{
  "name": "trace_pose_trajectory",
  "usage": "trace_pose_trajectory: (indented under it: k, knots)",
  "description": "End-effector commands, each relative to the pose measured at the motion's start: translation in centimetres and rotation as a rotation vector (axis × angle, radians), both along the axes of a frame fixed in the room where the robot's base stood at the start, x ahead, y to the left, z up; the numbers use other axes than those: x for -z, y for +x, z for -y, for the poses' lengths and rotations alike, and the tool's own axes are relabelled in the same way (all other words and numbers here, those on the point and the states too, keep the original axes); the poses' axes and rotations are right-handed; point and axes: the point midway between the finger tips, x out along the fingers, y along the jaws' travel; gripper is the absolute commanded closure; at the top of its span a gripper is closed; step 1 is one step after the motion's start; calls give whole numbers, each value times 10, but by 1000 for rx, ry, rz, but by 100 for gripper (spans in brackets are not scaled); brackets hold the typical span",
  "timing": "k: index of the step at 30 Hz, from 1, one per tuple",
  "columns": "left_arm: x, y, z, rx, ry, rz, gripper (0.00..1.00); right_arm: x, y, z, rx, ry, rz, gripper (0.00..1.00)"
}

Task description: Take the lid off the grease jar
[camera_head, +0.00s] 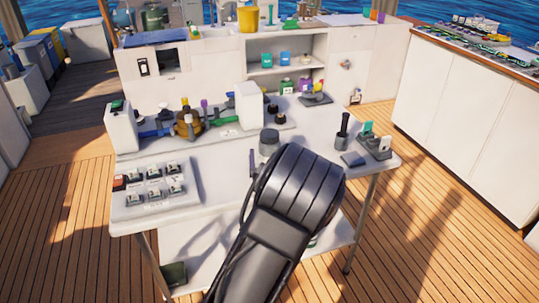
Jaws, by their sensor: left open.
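A small jar (268,151) with a dark grey lid (269,135) stands upright on the white table, near its middle; it looks like the grease jar. The lid sits on top of it. My left arm reaches up from the bottom edge, and its thick dark link covers the table just in front of the jar. My left gripper (253,165) is mostly hidden behind this link; only a thin dark part shows, just left of and in front of the jar. It is open. I see no contact with the lid. My right gripper is not in view.
On the white table (215,160), a tray of several switch-like parts (152,184) lies left and a pipe assembly with valves (188,122) lies behind. A dark cup with a tool (342,138) and a small rack (375,143) stand right. The table's front middle is hidden by my arm.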

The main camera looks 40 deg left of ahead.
Motion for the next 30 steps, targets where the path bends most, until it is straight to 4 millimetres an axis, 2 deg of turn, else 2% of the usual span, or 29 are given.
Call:
trace_pose_trajectory:
  k: [6,11,29,30]
  knots:
    - [-4,23,-20,-2,2,1,15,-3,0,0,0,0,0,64]
    - [-3,35,-30,-1,1,0,15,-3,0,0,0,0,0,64]
    - [-3,36,-30,-1,-1,-1,15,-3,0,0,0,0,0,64]
    - [-3,36,-30,-1,-1,-1,17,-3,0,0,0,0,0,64]
